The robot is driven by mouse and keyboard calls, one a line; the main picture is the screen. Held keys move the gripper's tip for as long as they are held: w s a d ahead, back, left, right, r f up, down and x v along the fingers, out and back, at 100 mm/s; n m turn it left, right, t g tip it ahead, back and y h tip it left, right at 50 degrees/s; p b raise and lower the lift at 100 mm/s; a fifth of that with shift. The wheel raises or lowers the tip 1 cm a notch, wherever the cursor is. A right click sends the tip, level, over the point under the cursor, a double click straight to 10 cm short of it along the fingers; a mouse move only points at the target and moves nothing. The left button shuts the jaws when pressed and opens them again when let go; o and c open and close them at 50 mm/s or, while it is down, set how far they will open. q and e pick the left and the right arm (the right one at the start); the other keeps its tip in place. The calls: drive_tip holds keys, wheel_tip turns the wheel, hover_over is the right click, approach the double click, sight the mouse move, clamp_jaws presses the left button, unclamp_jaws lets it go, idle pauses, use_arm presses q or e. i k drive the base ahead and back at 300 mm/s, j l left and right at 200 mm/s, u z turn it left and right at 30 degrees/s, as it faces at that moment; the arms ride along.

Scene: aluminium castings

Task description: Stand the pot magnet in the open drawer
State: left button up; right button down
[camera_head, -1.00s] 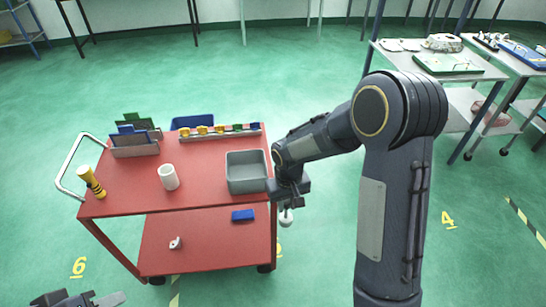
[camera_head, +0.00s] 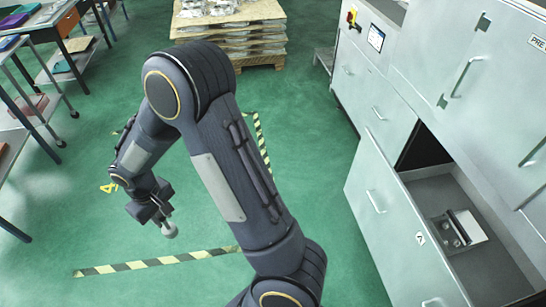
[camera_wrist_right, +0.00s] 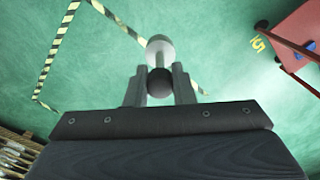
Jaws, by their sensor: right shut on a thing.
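My right gripper (camera_head: 158,211) hangs over the green floor at the left of the head view, shut on the pot magnet (camera_head: 169,230). The magnet has a pale round body and, in the right wrist view (camera_wrist_right: 160,50), a dark ball-like knob between the two fingers. The right gripper also shows in that view (camera_wrist_right: 160,88). The open drawer (camera_head: 432,190) is at the right of the head view, pulled out of a grey cabinet and well apart from the gripper. A flat metal item with round parts (camera_head: 462,230) lies inside it. My left gripper is out of view.
The grey cabinet (camera_head: 375,190) stands along the right side, with closed drawers and doors. A pallet with stacked castings (camera_head: 235,35) is at the back. Tables (camera_head: 35,90) stand at the left. Striped tape (camera_head: 155,263) marks the open floor. The red trolley (camera_wrist_right: 300,40) shows in the wrist view.

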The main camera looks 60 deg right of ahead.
sight(483, 281)
drive_tip(key=l+z, duration=0.15)
drive_tip(key=z, duration=0.3)
drive_tip(key=k+l+z, duration=0.1)
drive_tip(key=z, duration=0.4)
drive_tip(key=l+z, duration=0.3)
drive_tip(key=z, duration=0.15)
drive_tip(key=l+z, duration=0.15)
drive_tip(key=z, duration=0.35)
drive_tip(key=i+l+z, duration=0.1)
drive_tip(key=z, duration=0.35)
